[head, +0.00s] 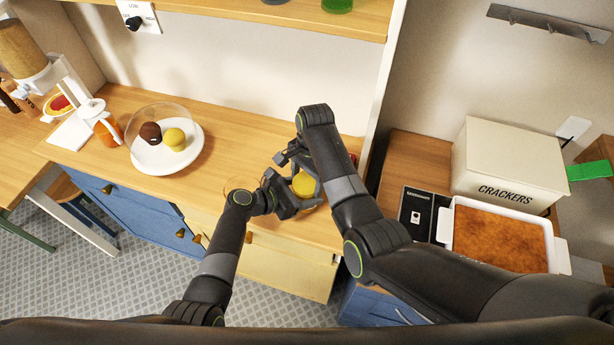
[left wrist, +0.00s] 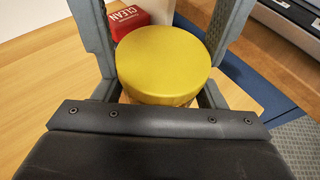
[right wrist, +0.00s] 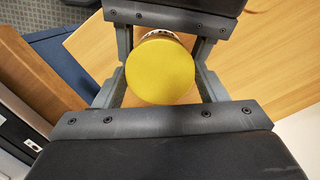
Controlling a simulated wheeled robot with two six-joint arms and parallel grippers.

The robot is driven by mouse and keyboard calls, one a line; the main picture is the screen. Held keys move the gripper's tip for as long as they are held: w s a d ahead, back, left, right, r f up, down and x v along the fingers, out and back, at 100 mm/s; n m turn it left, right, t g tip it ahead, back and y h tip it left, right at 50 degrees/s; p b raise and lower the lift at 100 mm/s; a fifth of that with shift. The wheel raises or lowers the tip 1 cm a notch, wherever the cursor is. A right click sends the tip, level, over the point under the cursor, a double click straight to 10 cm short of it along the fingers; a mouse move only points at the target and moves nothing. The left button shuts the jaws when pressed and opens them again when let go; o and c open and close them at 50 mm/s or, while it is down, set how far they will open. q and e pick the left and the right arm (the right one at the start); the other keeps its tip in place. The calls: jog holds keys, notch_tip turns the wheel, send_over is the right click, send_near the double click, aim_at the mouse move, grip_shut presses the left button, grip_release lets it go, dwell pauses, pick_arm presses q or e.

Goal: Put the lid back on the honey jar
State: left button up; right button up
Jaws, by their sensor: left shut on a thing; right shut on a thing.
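The gold-yellow lid (head: 303,184) is at the top of the honey jar (head: 308,207) near the counter's front edge. In the left wrist view the lid (left wrist: 165,60) covers the jar's top, with only a thin strip of jar (left wrist: 160,100) below it. My left gripper (head: 297,196) is shut around the jar from the left. My right gripper (head: 304,178) comes from above and is shut on the lid. In the right wrist view the lid (right wrist: 160,70) lies between its fingers, with a bit of label behind. I cannot tell whether the lid is fully seated.
A red box marked CLEAN (left wrist: 134,22) stands close behind the jar. A white plate (head: 165,167) with two round cakes under a clear dome is to the left. A crackers box (head: 510,165) and a baking dish (head: 497,240) are at right. Counter between plate and jar is clear.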

jog(key=m, duration=0.3)
jog(key=o, duration=1)
jog(key=shift+c, duration=0.2)
jog(key=shift+r, duration=2.3)
jog(key=shift+o, duration=1.4)
jog(key=shift+f, duration=0.15)
